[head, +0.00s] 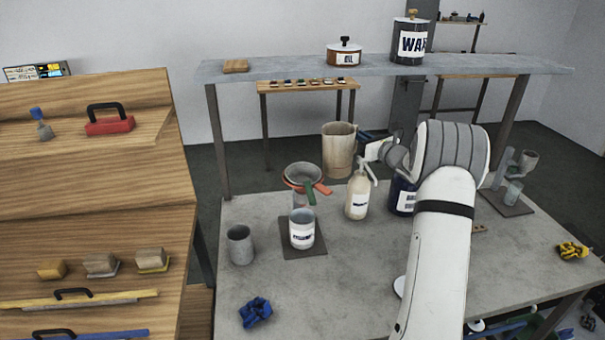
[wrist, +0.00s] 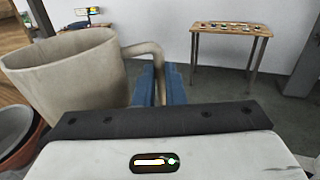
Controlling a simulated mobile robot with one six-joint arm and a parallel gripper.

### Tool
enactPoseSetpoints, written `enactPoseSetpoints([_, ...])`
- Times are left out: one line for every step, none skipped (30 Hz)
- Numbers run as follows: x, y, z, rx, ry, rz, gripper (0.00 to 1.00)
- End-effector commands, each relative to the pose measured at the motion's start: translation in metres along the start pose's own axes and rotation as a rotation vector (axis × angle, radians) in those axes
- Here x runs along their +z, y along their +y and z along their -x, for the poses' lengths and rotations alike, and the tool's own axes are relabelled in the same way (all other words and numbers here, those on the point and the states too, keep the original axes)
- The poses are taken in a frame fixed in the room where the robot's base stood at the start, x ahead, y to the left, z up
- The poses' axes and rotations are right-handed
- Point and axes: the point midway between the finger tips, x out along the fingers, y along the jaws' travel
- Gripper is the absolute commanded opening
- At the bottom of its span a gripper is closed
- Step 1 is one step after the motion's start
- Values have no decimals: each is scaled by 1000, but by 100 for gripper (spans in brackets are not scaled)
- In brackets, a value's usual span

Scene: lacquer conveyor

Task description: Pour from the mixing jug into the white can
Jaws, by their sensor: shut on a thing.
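The mixing jug (head: 338,150) is a beige, stained vessel held upright above the grey table, near its back edge. In the wrist view the jug (wrist: 62,75) fills the left side, and its handle (wrist: 148,48) runs between the blue fingers of my gripper (wrist: 160,82). My gripper (head: 366,137) is shut on the handle. The white can (head: 302,232) is open-topped with a label and stands on a dark square mat, to the left of and below the jug. What is inside the jug is hidden.
Strainers (head: 304,178) stand just behind the can. A pump bottle (head: 357,198) and a dark blue can (head: 402,196) stand to its right. A shelf (head: 275,68) spans above the back.

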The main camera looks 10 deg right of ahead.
Motion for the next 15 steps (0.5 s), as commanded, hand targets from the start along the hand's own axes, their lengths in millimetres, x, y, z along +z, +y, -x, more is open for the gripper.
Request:
enactPoseSetpoints([-1, 3, -1, 2, -5, 12, 0])
enactPoseSetpoints([-2, 4, -1, 2, -7, 23, 0])
enactPoseSetpoints([-3, 5, -1, 3, -10, 37, 0])
enactPoseSetpoints([-4, 7, -1, 3, -12, 48, 0])
enactPoseSetpoints([-4, 8, -1, 2, -14, 62, 0])
enactPoseSetpoints([-6, 9, -1, 3, -18, 80, 0])
enactPoseSetpoints([-7, 10, -1, 3, -20, 96, 0])
enactPoseSetpoints([-7, 12, -1, 2, -23, 110, 0])
enactPoseSetpoints([-8, 13, -1, 3, -26, 130, 0])
enactPoseSetpoints([-8, 14, 0, 2, -30, 145, 0])
enactPoseSetpoints([-8, 15, 0, 1, -33, 161, 0])
enactPoseSetpoints([-4, 16, 0, 2, -38, 181, 0])
enactPoseSetpoints([-2, 17, 1, 1, -41, 196, 0])
enactPoseSetpoints([-1, 18, 1, 1, -44, 210, 0])
enactPoseSetpoints([-1, 20, 1, 0, -48, 230, 0])
